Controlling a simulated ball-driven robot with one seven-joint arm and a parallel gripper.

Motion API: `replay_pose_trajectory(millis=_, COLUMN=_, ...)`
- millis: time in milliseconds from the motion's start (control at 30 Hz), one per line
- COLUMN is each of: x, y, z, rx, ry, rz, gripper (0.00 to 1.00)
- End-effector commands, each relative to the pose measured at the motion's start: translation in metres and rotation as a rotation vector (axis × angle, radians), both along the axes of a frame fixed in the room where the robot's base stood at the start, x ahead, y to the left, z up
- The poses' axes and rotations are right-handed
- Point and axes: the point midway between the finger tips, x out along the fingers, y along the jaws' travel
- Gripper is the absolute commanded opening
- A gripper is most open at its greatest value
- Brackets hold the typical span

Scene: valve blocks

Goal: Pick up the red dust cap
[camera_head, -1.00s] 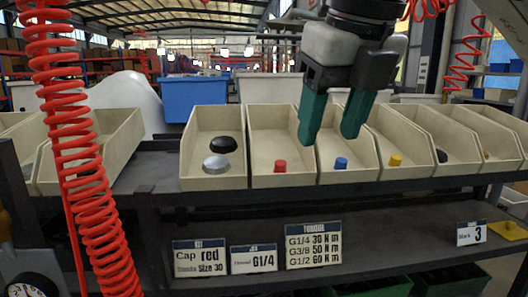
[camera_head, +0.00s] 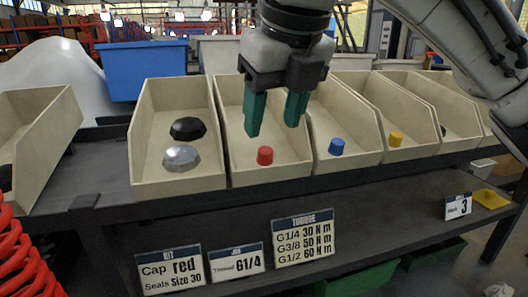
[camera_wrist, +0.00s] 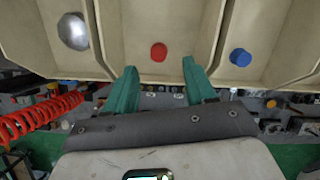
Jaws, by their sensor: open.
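The red dust cap (camera_head: 265,156) stands alone near the front of a beige bin (camera_head: 236,120). In the wrist view the red cap (camera_wrist: 158,52) shows ahead of the fingertips, roughly centred between them. My gripper (camera_head: 273,130) is open and empty, its two green fingers pointing down over the red cap's bin. In the wrist view my gripper (camera_wrist: 160,72) has its fingers apart, with the cap beyond them and not touched.
The bin to the left holds a black knob (camera_head: 188,129) and a silver one (camera_head: 181,158). A blue cap (camera_head: 337,146) and a yellow cap (camera_head: 396,139) sit in bins to the right. Thin bin walls divide them.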

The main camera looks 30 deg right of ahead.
Motion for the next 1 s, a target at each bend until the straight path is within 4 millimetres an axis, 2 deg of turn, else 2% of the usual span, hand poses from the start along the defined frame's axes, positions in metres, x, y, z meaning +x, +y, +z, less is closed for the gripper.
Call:
replay_pose_trajectory(millis=167, x=0.004, y=-0.001, z=-0.01, rx=-0.001, ry=0.001, rz=0.0, gripper=0.55)
replay_pose_trajectory(millis=500, x=0.02, y=0.0, z=-0.049, rx=0.0, ry=0.001, rz=0.001, gripper=0.55)
replay_pose_trajectory(millis=767, x=0.021, y=0.0, z=-0.052, rx=0.0, ry=-0.001, rz=0.001, gripper=0.55)
replay_pose_trajectory(millis=1000, x=0.021, y=0.0, z=-0.052, rx=0.0, ry=-0.001, rz=0.001, gripper=0.33)
